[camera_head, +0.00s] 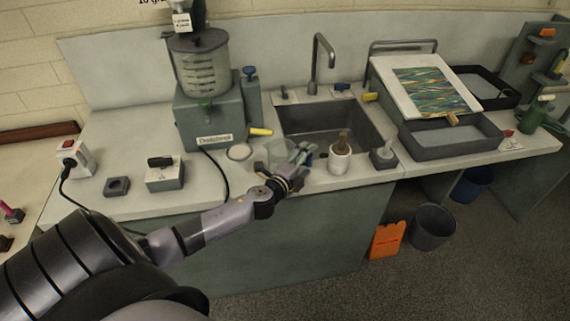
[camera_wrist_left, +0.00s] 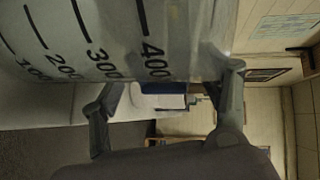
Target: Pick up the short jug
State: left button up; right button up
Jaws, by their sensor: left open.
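The short jug (camera_wrist_left: 150,40) is clear, with dark marks from 100 to 400. It fills the top of the left wrist view, very close to the camera. In the head view, the clear jug (camera_head: 276,149) stands near the counter's front edge before the sink, partly hidden by my gripper. My left gripper (camera_head: 292,163) is open at the jug. Its two fingers (camera_wrist_left: 167,85) are spread in the left wrist view, with the jug's wall right at their tips. I cannot tell whether they touch it. My right gripper is not in view.
A white pot (camera_head: 340,161) with a brown-handled tool stands just right of the gripper. A small grey block (camera_head: 383,158) is beyond it. The sink (camera_head: 330,123) lies behind. A white round dish (camera_head: 239,152) and a blender-like machine (camera_head: 207,125) are left.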

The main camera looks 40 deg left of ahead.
pick_arm(q)
jog(key=c, duration=1.5)
